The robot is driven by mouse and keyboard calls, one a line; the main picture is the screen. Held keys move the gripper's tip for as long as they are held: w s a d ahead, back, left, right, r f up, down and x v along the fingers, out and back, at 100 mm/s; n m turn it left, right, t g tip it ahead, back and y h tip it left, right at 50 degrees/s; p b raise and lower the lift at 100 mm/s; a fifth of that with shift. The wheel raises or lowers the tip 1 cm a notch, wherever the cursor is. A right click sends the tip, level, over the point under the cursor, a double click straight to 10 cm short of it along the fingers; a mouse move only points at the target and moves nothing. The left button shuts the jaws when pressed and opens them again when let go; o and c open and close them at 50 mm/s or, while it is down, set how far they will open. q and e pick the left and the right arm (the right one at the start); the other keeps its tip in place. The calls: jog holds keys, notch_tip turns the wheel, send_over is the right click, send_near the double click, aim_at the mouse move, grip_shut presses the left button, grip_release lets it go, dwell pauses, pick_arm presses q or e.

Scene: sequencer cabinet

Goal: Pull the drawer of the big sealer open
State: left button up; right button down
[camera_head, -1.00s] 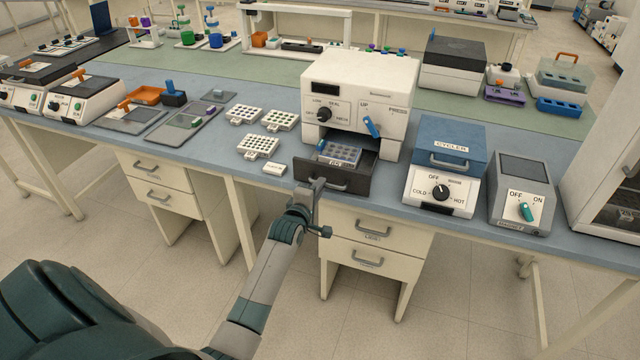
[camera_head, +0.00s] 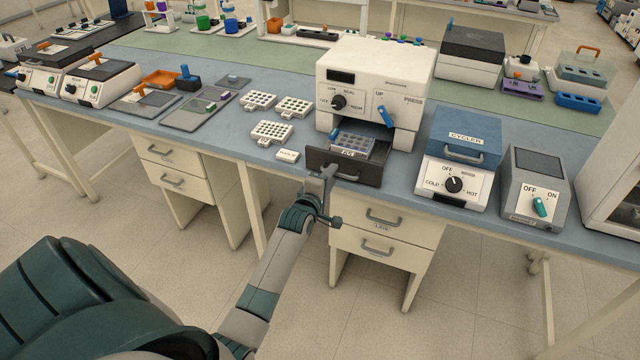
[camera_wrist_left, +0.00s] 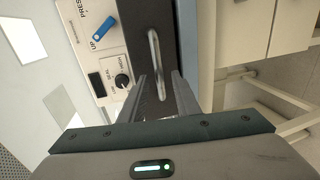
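The big sealer (camera_head: 371,75) is a white box with a black knob and a blue lever. Its dark drawer (camera_head: 370,173) stands out at the front, with a plate (camera_head: 353,143) of wells inside. My left gripper (camera_head: 327,173) is at the left part of the drawer front. In the left wrist view the grey bar handle (camera_wrist_left: 154,52) runs down the dark drawer front, its lower end between the fingertips of my left gripper (camera_wrist_left: 158,76). The fingers are apart, with gaps beside the bar. My right gripper is out of view.
The blue-lidded cycler (camera_head: 461,150) and a grey switch box (camera_head: 536,188) stand to the right. White racks (camera_head: 272,133) and a small white block (camera_head: 288,156) lie left of the drawer. Bench drawers (camera_head: 381,230) are below; the floor in front is clear.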

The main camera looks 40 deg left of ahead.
pick_arm(q)
jog(key=b+v, duration=0.3)
jog(key=v, duration=1.4)
jog(key=shift+s+b, duration=0.15)
jog(key=shift+b, duration=0.25)
